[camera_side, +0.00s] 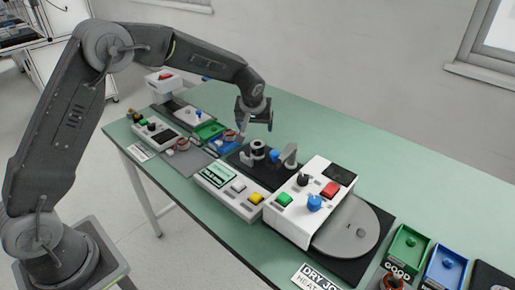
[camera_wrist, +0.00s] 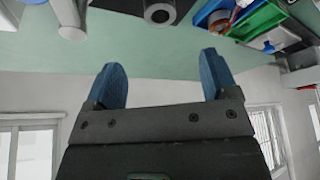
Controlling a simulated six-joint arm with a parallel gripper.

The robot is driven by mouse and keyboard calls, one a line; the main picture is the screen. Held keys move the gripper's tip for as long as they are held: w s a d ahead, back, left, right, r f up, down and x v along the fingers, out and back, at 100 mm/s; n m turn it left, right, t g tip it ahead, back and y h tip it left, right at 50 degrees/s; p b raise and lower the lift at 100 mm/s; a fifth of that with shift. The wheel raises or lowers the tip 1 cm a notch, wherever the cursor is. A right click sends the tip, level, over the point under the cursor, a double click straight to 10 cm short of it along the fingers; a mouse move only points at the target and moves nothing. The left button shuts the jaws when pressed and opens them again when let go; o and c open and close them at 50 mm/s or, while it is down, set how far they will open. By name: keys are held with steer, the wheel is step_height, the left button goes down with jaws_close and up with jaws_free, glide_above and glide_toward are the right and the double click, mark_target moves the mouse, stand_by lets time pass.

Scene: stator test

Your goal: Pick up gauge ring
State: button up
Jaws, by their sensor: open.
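No part is clearly marked as the gauge ring. A small grey, ring-topped cylinder (camera_side: 257,148) stands on a black plate mid-table and may be it. In the wrist view a grey cylinder with a dark centre hole (camera_wrist: 159,13) shows at the top edge, partly cut off. My gripper (camera_side: 255,127) hangs above the table, behind and above the black plate, apart from everything. In the wrist view its two blue fingers (camera_wrist: 164,80) are wide apart with nothing between them.
A white control box (camera_side: 317,190) with coloured buttons stands right of the black plate, beside a grey disc (camera_side: 350,232). Green (camera_side: 209,130) and blue bins with a copper-coloured part lie left. Labelled green (camera_side: 407,243) and blue bins stand right. The table's back strip is clear.

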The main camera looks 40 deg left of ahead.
mark_target(258, 143)
steer(key=x, duration=1.2)
steer(key=shift+a+f, duration=0.1)
steer(key=shift+f, duration=0.3)
steer(key=shift+c, duration=0.5)
steer(key=c, duration=1)
steer(key=shift+r, duration=0.1)
steer(key=shift+c, duration=1)
steer(key=shift+r, duration=0.1)
